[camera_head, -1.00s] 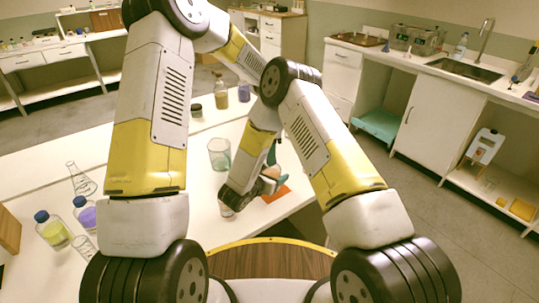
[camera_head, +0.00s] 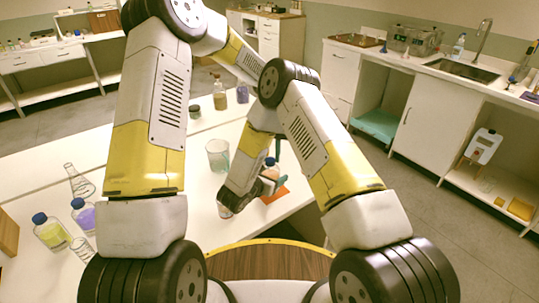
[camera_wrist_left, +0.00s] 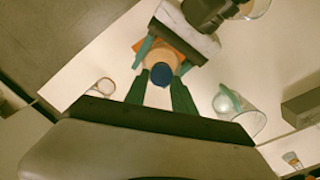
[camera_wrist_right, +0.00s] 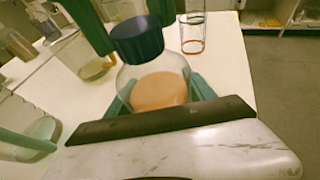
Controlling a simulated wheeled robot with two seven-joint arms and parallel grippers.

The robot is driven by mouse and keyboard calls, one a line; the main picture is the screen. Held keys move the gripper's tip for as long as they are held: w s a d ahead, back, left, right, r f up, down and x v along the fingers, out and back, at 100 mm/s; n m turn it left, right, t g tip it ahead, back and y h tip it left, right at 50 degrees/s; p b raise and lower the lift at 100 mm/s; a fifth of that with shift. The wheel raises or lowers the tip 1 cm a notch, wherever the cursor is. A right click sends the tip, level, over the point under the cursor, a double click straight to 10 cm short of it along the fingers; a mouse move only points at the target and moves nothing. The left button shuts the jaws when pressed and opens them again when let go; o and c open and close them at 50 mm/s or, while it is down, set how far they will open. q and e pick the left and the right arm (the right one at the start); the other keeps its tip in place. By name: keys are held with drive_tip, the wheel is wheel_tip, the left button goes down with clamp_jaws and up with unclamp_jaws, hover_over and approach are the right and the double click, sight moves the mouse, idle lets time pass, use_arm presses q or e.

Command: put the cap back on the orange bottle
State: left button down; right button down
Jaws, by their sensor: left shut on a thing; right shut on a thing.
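The orange bottle (camera_wrist_right: 158,88), clear glass with orange liquid, stands upright between the fingers of my right gripper (camera_wrist_right: 160,97), which is shut on it. It also shows in the head view (camera_head: 271,171) near an orange mat (camera_head: 275,194). The dark blue cap (camera_wrist_right: 137,40) is between the green fingers of my left gripper (camera_wrist_left: 161,80), which is shut on it.
A glass beaker (camera_head: 218,154) stands left of the grippers, and a small glass (camera_head: 226,206) is near the table's front edge. Yellow (camera_head: 52,232) and purple (camera_head: 83,215) bottles and a flask (camera_head: 79,181) stand at the left.

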use_arm(q)
drive_tip(key=m, duration=0.4)
drive_tip(key=shift+d+m, duration=0.15)
drive_tip(key=shift+m, duration=0.15)
use_arm(e)
drive_tip(key=shift+s, duration=0.1)
use_arm(q)
drive_tip(key=m, duration=0.4)
drive_tip(key=shift+s+m, duration=0.1)
drive_tip(key=shift+m, duration=0.2)
drive_tip(key=m, duration=0.7)
drive_tip(key=shift+s, duration=0.25)
drive_tip(key=m, duration=0.4)
drive_tip(key=shift+s+m, duration=0.1)
drive_tip(key=shift+m, duration=0.2)
drive_tip(key=m, duration=0.6)
drive_tip(key=shift+s+a+f+m, duration=0.1)
drive_tip(key=shift+s+a+m, duration=0.05)
drive_tip(key=shift+a+m, duration=0.15)
drive_tip(key=c, duration=1)
unclamp_jaws()
drive_tip(key=shift+c, duration=0.2)
drive_tip(key=shift+d, duration=0.1)
